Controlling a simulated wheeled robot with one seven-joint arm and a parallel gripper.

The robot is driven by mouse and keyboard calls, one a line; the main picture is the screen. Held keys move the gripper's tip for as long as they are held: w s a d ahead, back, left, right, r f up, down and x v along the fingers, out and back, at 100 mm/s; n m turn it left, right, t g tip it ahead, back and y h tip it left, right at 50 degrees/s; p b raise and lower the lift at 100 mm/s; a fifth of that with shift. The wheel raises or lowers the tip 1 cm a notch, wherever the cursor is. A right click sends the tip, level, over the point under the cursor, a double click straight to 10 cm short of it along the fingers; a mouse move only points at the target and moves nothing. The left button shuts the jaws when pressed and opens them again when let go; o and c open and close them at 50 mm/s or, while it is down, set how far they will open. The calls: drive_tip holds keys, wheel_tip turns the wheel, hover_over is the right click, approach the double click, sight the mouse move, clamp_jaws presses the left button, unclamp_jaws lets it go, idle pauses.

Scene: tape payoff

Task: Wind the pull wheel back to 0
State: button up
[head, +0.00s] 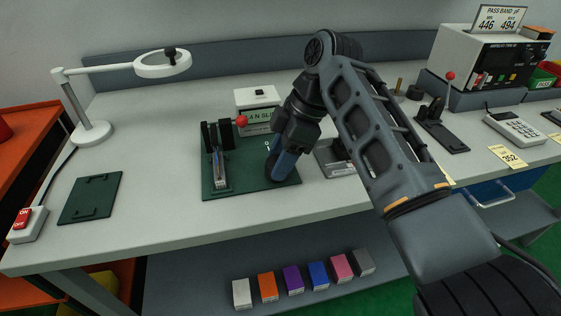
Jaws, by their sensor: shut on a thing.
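A dark green base plate (211,192) lies on the bench. It bears a black holder with a narrow strip track (220,172) and a red ball-ended lever (242,121). My gripper (279,172) reaches down onto the plate's right part, and its blue-sided end is shut on the pull wheel there. The wheel is almost wholly hidden behind my gripper, so its angle cannot be read. A small white mark, perhaps the 0, shows on the plate just left of my gripper.
A white box with a label (257,97) stands behind the plate. A magnifier lamp (94,130), a green mat (91,198) and an ON/OFF switch (24,222) are at left. A lever unit (442,129), keypad device (514,129) and meter (487,60) are at right. Bare bench lies in front.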

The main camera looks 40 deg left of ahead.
drive_tip(key=n+h+b, duration=0.1)
drive_tip(key=n+b, duration=0.1)
drive_tip(key=n+g+b, duration=0.1)
drive_tip(key=n+b, duration=0.1)
drive_tip(key=n, duration=0.1)
drive_tip(key=shift+w+a+f+n+h, duration=0.1)
drive_tip(key=shift+a+f+n+h, duration=0.1)
drive_tip(key=shift+n+h, duration=0.15)
drive_tip(key=shift+r+n+h+b, duration=0.15)
drive_tip(key=shift+n+h+b, duration=0.7)
drive_tip(key=shift+n+b, duration=0.85)
drive_tip(key=shift+n, duration=0.25)
drive_tip(key=o, duration=1)
drive_tip(key=shift+r+p, duration=0.15)
drive_tip(key=shift+p, duration=0.2)
